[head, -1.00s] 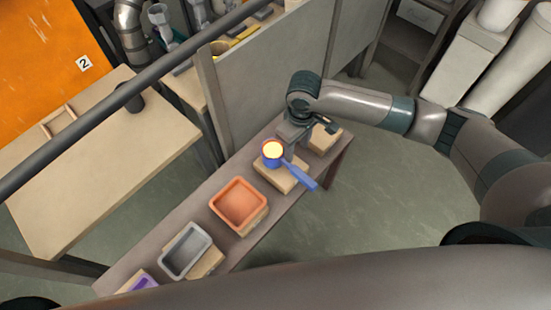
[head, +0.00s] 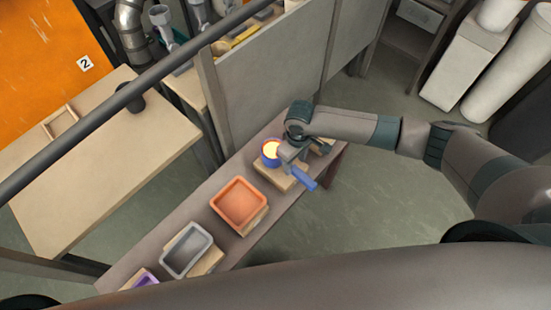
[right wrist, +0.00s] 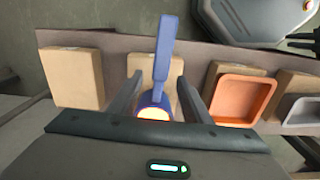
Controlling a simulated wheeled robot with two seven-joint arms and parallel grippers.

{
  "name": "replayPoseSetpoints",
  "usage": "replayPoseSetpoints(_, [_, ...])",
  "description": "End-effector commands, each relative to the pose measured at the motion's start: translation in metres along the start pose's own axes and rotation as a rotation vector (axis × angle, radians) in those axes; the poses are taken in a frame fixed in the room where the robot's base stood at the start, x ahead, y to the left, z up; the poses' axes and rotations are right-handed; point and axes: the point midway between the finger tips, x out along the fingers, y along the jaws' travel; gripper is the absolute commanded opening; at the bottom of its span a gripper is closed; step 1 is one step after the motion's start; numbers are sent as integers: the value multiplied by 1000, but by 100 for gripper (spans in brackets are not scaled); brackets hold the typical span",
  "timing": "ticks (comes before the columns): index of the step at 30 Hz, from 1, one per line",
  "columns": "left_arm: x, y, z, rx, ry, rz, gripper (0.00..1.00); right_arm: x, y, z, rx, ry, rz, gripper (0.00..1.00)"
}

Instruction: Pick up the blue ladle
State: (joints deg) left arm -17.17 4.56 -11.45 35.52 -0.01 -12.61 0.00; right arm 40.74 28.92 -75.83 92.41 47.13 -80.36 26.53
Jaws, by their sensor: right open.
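The blue ladle (head: 307,184) rests on a wooden block (head: 268,173) on the narrow bench, its round bowl holding something glowing yellow-orange. In the right wrist view the ladle's handle (right wrist: 163,48) points up the picture, away from the gripper's base. My right gripper (right wrist: 160,80) is open, with one finger on each side of the ladle and gaps visible between. In the head view my right gripper (head: 290,158) hides part of the ladle between bowl and handle end. My left gripper is in neither view.
An orange tray (head: 239,204), a grey tray (head: 187,250) and a purple piece (head: 146,280) sit along the bench (head: 225,179). Another wooden block (right wrist: 72,78) lies beside the ladle's block. A grey panel (head: 265,90) stands behind the bench.

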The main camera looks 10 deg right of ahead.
Motion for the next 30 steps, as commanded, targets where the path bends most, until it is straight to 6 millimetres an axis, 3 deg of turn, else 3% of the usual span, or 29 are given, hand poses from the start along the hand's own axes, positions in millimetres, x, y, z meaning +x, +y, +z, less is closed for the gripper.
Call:
replayPoseSetpoints(5, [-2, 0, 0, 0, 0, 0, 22, 11, 0, 0, 0, -3, 0, 44])
replayPoseSetpoints(15, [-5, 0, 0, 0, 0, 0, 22, 52, -1, 0, 0, -2, -1, 44])
replayPoseSetpoints(30, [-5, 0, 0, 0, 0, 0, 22, 57, 0, 0, 0, -1, 0, 44])
